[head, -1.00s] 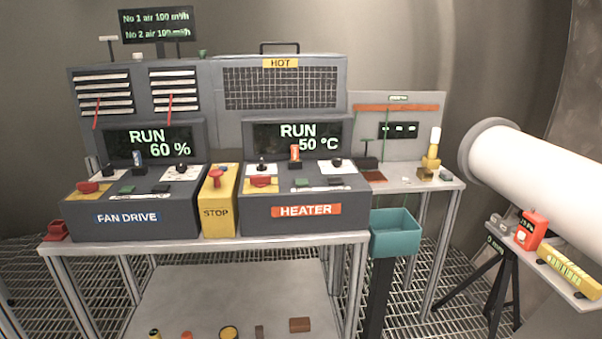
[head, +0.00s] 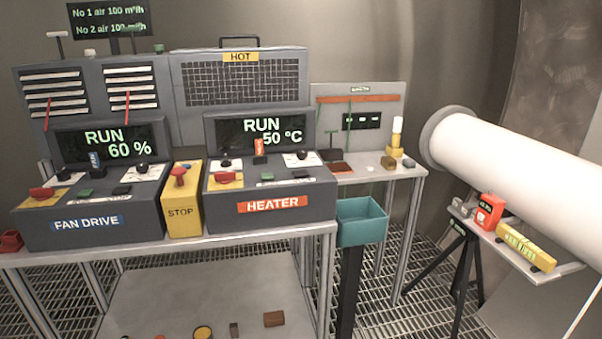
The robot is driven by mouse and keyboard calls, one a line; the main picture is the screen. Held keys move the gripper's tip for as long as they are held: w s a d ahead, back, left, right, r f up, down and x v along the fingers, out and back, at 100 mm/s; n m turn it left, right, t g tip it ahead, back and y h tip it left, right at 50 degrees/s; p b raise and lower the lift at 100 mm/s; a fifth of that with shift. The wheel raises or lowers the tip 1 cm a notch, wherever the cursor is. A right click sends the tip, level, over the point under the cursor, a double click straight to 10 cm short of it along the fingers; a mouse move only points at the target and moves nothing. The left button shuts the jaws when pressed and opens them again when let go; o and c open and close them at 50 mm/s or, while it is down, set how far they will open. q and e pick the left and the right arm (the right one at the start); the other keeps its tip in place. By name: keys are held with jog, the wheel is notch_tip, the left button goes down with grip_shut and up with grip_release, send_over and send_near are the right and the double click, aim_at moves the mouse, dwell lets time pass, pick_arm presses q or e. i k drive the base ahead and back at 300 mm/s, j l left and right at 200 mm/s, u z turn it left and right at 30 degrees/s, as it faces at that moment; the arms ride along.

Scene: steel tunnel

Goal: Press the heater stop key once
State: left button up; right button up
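The heater console (head: 272,203) stands on the steel bench, with an orange HEATER label on its front. Its screen (head: 262,131) reads RUN 50 °C. On its sloped top are a green key (head: 251,182) and a black key (head: 299,174) beside it. A red button on a yellow plate (head: 226,178) is at the left of the same panel. Small black knobs sit behind on white plates, and an orange-topped piece (head: 259,147) stands between them. The key lettering is too small to read. Neither of my grippers is in view.
The fan drive console (head: 86,222) stands at left, its screen reading RUN 60 %. A yellow STOP box (head: 181,211) with a red button stands between the consoles. A teal bin (head: 361,222) is right of the bench front. A white pipe (head: 520,170) crosses at right.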

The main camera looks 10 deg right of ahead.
aim_at(301, 173)
jog(key=i+l, duration=0.3)
jog(key=i, duration=0.2)
jog(key=i+l, duration=0.3)
jog(key=i, duration=0.2)
jog(key=z, duration=0.05)
